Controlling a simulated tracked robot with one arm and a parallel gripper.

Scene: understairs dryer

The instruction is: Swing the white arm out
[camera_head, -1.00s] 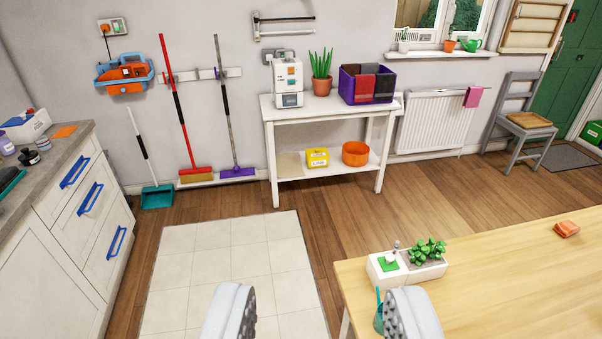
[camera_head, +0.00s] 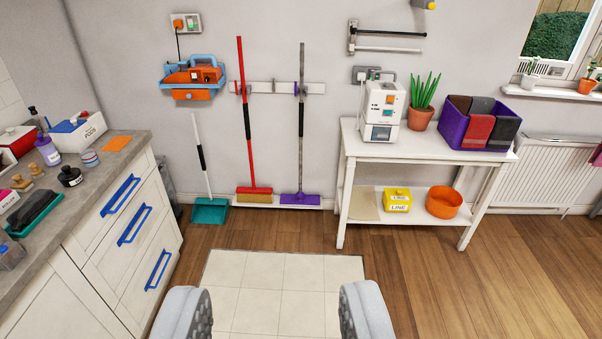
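The white arm (camera_head: 390,49) is a thin bar on a wall bracket (camera_head: 352,38) at the upper middle right. It lies nearly flat along the wall, pointing right. A black arm (camera_head: 398,35) sits just above it on the same bracket. My gripper (camera_head: 275,310) is open and empty at the bottom of the view, its two grey padded fingers wide apart. It is over the pale tiled floor patch, well short of the wall and apart from the white arm.
A white side table (camera_head: 350,160) stands below the bracket, holding a white machine (camera_head: 383,110), a potted plant (camera_head: 421,118) and a purple bin (camera_head: 452,130). A counter with drawers (camera_head: 140,235) is at left. Brooms (camera_head: 302,140) hang left of the table. The floor ahead is clear.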

